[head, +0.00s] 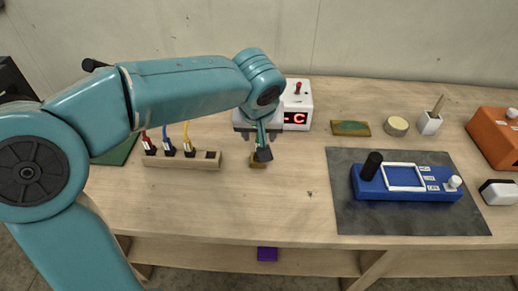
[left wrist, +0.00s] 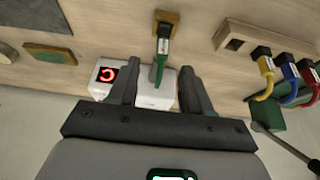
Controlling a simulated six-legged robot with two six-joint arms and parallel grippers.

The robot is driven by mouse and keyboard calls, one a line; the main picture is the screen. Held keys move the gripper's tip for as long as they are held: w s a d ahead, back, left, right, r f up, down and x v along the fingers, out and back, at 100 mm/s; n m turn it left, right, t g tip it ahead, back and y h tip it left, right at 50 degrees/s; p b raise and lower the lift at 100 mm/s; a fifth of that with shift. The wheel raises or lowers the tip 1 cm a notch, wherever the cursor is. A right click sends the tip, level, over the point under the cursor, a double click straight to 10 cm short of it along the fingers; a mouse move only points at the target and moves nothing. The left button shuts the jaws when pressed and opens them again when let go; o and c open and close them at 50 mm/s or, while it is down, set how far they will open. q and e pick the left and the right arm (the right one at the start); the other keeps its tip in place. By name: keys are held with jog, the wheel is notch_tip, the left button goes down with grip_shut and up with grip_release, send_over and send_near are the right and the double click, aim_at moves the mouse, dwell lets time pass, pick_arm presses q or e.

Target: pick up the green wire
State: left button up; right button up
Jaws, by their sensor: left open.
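The green wire (left wrist: 159,67) has a black plug end (left wrist: 163,38), which sits at a small brown block (left wrist: 168,17) on the table. In the head view the green wire (head: 261,136) shows just below my left gripper (head: 258,124), above the small block (head: 258,162). In the left wrist view my left gripper (left wrist: 158,82) is open, with one finger on each side of the wire's loose end. I cannot tell whether either finger touches it. My right gripper is not in view.
A wooden rack (head: 182,164) holds red, blue and yellow wires, with an empty place at its right end. A white box with a red "C" display (head: 297,103) stands behind the gripper. A blue device (head: 407,186) lies on a dark mat (head: 362,222). The table front is clear.

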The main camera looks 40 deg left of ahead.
aim_at(258, 143)
pick_arm(q)
jog(key=shift+a+p+x, duration=0.2)
jog(key=shift+p+x, duration=0.1)
jog(key=shift+x, duration=4.2)
grip_shut()
